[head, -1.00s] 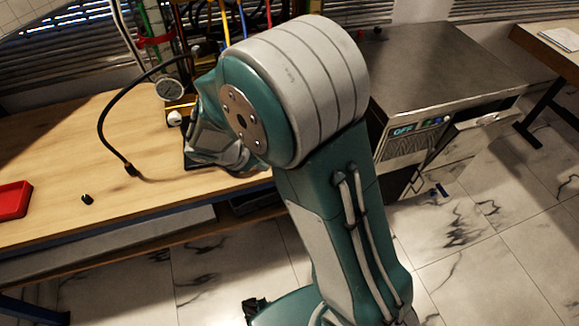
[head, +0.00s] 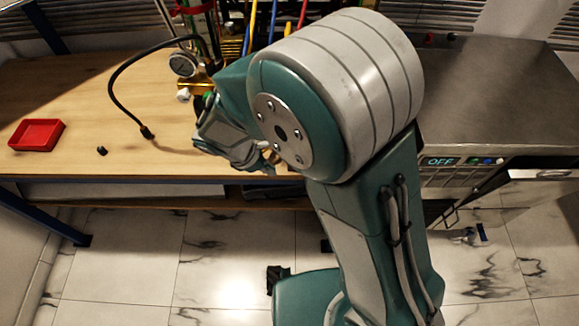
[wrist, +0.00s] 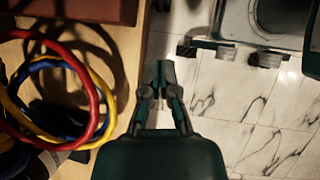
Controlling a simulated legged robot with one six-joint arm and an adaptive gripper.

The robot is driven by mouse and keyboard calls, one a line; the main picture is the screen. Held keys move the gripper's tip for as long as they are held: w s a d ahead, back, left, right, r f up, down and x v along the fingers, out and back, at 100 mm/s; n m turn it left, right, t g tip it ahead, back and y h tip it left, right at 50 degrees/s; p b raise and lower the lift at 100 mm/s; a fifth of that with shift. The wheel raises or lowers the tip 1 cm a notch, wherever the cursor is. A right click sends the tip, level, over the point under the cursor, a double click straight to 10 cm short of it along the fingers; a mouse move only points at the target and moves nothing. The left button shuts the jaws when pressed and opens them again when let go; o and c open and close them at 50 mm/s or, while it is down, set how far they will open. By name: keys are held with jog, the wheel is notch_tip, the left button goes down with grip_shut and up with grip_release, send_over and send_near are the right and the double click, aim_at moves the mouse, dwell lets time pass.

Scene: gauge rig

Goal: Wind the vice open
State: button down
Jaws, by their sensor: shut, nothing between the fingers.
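I cannot make out the vice in either view; my arm covers part of the bench in the head view. My gripper (wrist: 161,72) shows in the wrist view with its two dark fingers together and nothing between them. It is over or beside the bench edge, with the tiled floor behind it to the right. In the head view the wrist end of my arm is folded over the front of the wooden bench (head: 75,95), and the fingertips are hard to tell there.
Coiled red, yellow and blue hoses (wrist: 85,75) lie left of my gripper. A gauge (head: 184,64), a black hose (head: 115,80), a small black knob (head: 102,151) and a red tray (head: 37,135) are on the bench. A steel cabinet (head: 480,95) marked OFF stands right.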

jog(key=x, duration=0.6)
jog(key=shift+a+f, duration=0.15)
jog(key=shift+f, duration=0.2)
jog(key=d+f, duration=0.1)
jog(key=d, duration=0.2)
jog(key=w+d+f, duration=0.1)
jog(key=shift+d+f, duration=0.35)
jog(key=shift+d, duration=0.15)
